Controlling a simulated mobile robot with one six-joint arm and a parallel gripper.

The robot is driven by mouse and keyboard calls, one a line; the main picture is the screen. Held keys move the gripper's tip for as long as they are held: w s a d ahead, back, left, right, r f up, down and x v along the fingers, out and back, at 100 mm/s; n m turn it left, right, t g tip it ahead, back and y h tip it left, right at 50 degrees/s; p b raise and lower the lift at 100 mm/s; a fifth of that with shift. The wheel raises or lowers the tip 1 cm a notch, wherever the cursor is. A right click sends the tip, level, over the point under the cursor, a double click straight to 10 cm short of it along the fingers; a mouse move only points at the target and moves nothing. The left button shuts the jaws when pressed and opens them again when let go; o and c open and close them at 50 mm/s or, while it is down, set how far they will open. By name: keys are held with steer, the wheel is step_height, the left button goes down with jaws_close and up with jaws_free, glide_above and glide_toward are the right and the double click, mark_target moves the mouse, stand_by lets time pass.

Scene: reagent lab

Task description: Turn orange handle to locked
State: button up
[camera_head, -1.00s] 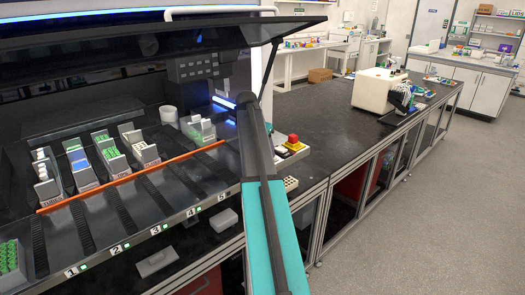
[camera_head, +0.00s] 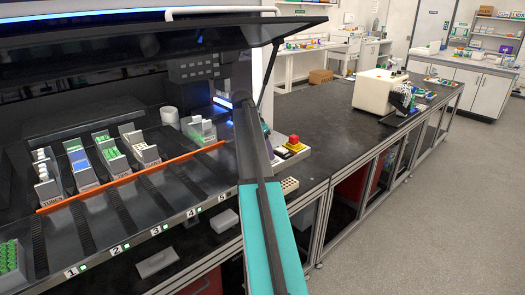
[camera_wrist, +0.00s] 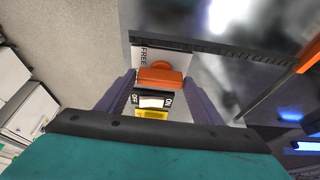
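The orange handle (camera_wrist: 160,78) shows near the middle of the wrist view, on a pale panel (camera_wrist: 150,50) with the word FREE beside it. My gripper (camera_wrist: 160,82) has its two purple-grey fingers apart, one on each side of the handle. I cannot tell whether either finger touches it. Just nearer, between the fingers, is a black OFF/ON switch (camera_wrist: 152,100) with a yellow part below it. In the head view my arm hides the handle and the gripper's fingertips.
A long orange bar (camera_head: 130,178) crosses the dark deck, with racks of tubes (camera_head: 108,148) behind it. The grey floor at right is clear.

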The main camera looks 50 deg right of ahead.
steer(key=shift+o, duration=1.3)
steer(key=shift+r, duration=0.1)
steer(key=b+v, duration=0.3)
steer(key=v, duration=1)
steer(key=shift+r, duration=0.3)
